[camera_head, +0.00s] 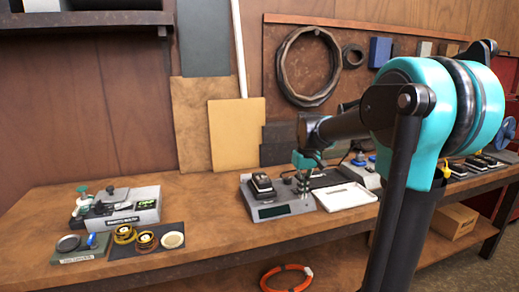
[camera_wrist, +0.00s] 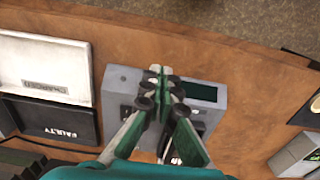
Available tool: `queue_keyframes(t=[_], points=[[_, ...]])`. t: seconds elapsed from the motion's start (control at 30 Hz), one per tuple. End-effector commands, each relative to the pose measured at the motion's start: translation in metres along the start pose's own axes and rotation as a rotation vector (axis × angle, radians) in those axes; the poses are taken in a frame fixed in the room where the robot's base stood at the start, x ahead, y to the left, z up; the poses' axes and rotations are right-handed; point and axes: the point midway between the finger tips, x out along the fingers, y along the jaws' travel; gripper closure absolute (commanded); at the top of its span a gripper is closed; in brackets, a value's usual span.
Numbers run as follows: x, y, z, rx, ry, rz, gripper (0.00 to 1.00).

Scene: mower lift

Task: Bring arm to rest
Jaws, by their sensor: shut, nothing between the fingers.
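My gripper (camera_wrist: 160,72) is shut, its green and grey fingers together with nothing between them. In the wrist view it is over a grey device (camera_wrist: 117,82) with a dark display. In the head view my gripper (camera_head: 303,186) hangs at the end of my teal and black arm, in front of the right part of the same grey device (camera_head: 288,209). A black block-like item (camera_head: 262,185) sits on the left of the device. In the wrist view the fingers partly hide the device's top. I cannot tell whether the fingertips touch it.
A labelled grey fixture (camera_head: 145,210) and several small round parts stand at the left. Boards lean on the back wall. The bench middle-left is clear.

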Motion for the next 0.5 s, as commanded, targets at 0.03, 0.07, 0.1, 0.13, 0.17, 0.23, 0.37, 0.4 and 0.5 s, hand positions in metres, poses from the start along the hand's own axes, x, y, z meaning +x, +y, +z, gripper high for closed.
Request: queue_keyframes(t=[0.03,0.07,0.1,0.13,0.17,0.23,0.37,0.4,0.5], points=[[0.004,0.000,0.006,0.007,0.008,0.002,1.00],[0.006,0.000,0.008,0.011,0.013,0.003,1.00],[0.009,0.000,0.012,0.017,0.019,0.004,1.00],[0.012,0.000,0.015,0.022,0.025,0.005,1.00],[0.015,0.000,0.019,0.027,0.030,0.006,1.00],[0.022,-0.001,0.028,0.040,0.046,0.009,1.00],[0.040,-0.002,0.048,0.071,0.082,0.016,1.00],[0.046,-0.003,0.057,0.082,0.094,0.018,1.00],[0.064,-0.005,0.079,0.114,0.131,0.024,1.00]])
